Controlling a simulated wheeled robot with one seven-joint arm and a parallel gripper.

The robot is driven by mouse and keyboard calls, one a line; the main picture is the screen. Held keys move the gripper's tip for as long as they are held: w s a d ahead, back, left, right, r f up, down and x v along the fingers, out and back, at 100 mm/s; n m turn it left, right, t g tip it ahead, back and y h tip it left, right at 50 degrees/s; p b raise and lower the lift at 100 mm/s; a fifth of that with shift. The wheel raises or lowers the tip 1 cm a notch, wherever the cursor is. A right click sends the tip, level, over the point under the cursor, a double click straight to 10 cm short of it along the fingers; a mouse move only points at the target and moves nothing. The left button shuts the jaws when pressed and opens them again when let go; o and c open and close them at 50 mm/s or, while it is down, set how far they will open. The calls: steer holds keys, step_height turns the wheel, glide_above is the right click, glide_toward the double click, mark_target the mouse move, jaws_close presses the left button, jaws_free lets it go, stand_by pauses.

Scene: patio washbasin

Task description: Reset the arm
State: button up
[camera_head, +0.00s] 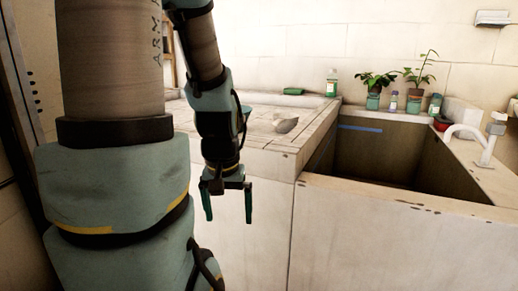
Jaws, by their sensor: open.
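My arm fills the left of the head view, and its lower end hangs down in front of the washbasin counter. My gripper (228,203) points downward with its two green fingers apart and nothing between them. It is in front of the counter's pale front wall, below the level of the countertop (262,133). I cannot tell exactly how far it is from the wall.
A deep basin (375,160) with a white tap (467,135) is at the right. A grey-white object (285,124) and a green block (293,91) lie on the counter.

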step_height(320, 180, up, 20)
steer(key=p, duration=1.9)
steer(key=shift+w+r, duration=0.15)
steer(key=shift+r, duration=0.05)
steer(key=shift+c, duration=0.2)
